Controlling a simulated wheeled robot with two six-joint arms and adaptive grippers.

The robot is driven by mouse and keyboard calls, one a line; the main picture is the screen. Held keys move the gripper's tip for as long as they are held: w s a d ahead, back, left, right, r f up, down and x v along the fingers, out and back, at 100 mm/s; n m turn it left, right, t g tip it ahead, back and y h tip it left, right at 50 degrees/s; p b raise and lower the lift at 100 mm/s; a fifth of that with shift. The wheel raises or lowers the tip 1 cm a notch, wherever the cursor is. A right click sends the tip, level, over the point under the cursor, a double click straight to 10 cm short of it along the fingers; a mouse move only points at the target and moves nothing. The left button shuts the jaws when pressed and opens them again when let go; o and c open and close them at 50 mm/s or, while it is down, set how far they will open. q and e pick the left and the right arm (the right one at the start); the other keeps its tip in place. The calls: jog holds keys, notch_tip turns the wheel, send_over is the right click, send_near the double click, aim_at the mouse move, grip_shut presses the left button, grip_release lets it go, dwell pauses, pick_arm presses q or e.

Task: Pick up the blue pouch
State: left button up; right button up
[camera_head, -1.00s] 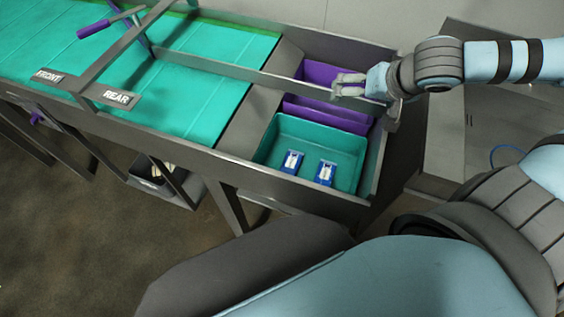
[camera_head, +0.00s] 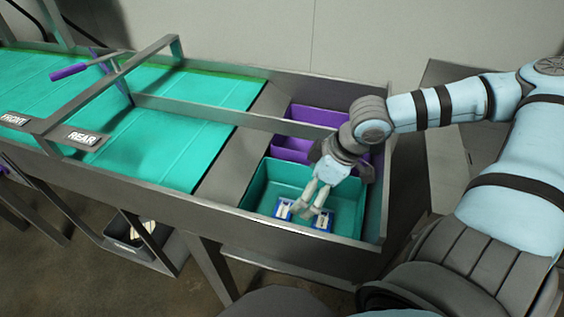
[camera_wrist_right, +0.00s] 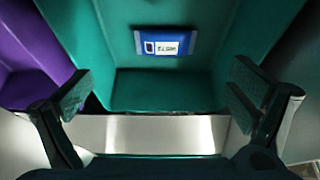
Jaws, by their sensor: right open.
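Two blue pouches with white labels lie in the teal bin (camera_head: 347,212): a left one (camera_head: 284,208) and a right one (camera_head: 323,221). In the right wrist view, one blue pouch (camera_wrist_right: 166,42) lies flat above and between the open fingers of the right gripper (camera_wrist_right: 160,88). Nothing is between the fingers, which look clear of the pouch. The other pouch does not show there. My left gripper is not in view.
Purple bins (camera_head: 291,149) stand behind the teal one. The grey frame wall (camera_head: 300,240) edges the bin at the front, and a grey bar (camera_head: 230,117) crosses behind. A teal slatted surface (camera_head: 190,95) with REAR and FRONT signs fills the left.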

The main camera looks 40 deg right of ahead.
aim_at(285, 212)
jog(key=b+x, duration=0.4)
jog(key=x, duration=0.2)
jog(key=shift+w+a+f+b, duration=0.1)
jog(key=shift+a+f+b, duration=0.15)
jog(key=shift+f+b, duration=0.1)
jog(key=b+x, duration=0.4)
jog(key=shift+s+a, duration=0.2)
jog(key=shift+w+a+f+b, duration=0.15)
jog(key=shift+f+b, duration=0.1)
jog(key=shift+b, duration=0.1)
jog(key=shift+w+r, duration=0.1)
jog(key=shift+r, duration=0.1)
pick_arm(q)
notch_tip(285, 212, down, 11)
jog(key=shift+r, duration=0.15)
pick_arm(e)
jog(key=c, duration=1.2)
